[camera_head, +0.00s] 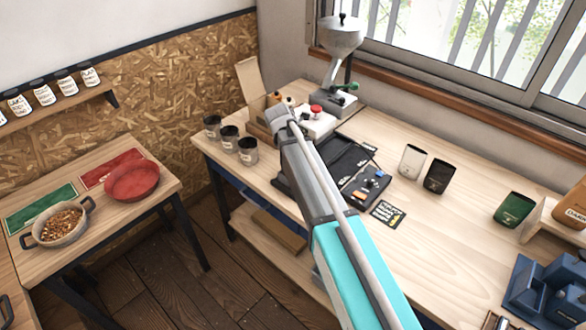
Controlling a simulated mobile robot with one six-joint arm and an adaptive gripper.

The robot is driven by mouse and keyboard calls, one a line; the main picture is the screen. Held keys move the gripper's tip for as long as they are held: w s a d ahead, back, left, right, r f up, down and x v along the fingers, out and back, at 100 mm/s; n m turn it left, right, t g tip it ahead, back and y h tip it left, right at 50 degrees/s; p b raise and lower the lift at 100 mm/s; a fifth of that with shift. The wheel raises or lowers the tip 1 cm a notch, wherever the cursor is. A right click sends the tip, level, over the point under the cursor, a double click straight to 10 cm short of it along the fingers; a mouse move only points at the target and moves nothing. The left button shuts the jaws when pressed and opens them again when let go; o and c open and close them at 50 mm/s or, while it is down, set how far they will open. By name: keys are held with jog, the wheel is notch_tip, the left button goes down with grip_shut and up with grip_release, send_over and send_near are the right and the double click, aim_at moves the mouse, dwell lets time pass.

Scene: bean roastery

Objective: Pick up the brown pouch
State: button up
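No pouch is plainly brown. A very dark pouch (437,177) stands upright on the wooden workbench (440,240), right of a white pouch (411,161); it looks near black, and I cannot tell if it is dark brown. A green pouch (513,210) stands farther right. An orange-brown item (574,208) with dark lettering is cut off by the right edge beside a pale wooden stand; I cannot tell if it is a pouch. My arm reaches from the bottom up over the bench, left of the pouches. My gripper's fingers do not show.
A blue holder (550,290) is at the lower right. A side table holds a red bowl (131,181) and a pan (58,225).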

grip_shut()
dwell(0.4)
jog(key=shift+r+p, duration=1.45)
jog(key=shift+p, duration=0.05)
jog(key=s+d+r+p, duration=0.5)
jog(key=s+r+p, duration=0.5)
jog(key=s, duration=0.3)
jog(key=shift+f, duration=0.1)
